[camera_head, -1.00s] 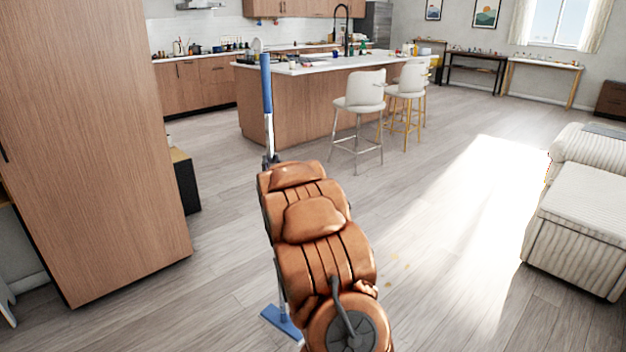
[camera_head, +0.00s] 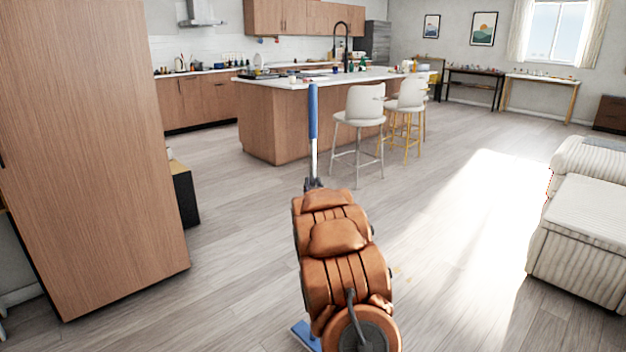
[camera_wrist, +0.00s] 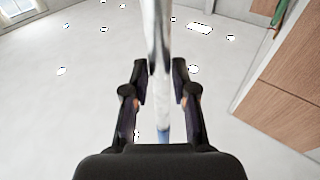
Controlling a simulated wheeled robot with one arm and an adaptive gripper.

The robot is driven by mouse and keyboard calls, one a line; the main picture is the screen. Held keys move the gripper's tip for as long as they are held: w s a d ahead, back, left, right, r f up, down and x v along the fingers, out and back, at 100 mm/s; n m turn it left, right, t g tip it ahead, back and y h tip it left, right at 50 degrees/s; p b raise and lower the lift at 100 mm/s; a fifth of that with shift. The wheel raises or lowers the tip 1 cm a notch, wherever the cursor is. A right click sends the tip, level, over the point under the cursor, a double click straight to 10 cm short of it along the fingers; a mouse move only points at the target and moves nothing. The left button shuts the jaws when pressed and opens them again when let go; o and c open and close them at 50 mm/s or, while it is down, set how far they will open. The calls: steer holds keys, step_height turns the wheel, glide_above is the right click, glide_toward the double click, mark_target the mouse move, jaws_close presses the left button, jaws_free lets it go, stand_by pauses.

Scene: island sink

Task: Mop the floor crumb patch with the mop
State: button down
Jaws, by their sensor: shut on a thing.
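The mop has a blue grip (camera_head: 313,110) on a white pole that stands nearly upright in front of the island. Its flat blue head (camera_head: 305,335) shows at the bottom edge of the head view, left of my arm, seemingly at floor level. My gripper (camera_head: 314,184) is shut on the pole below the blue grip. In the wrist view the pole (camera_wrist: 158,35) runs between the fingers of my gripper (camera_wrist: 160,72). My arm may hide part of the patch.
A tall wooden cabinet (camera_head: 95,170) stands close on the left, with a low dark unit (camera_head: 185,195) beside it. The island (camera_head: 270,125) and white stools (camera_head: 358,105) are ahead. A striped sofa (camera_head: 580,235) is at right. The floor between is open.

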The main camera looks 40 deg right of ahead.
steer(key=shift+f, duration=1.15)
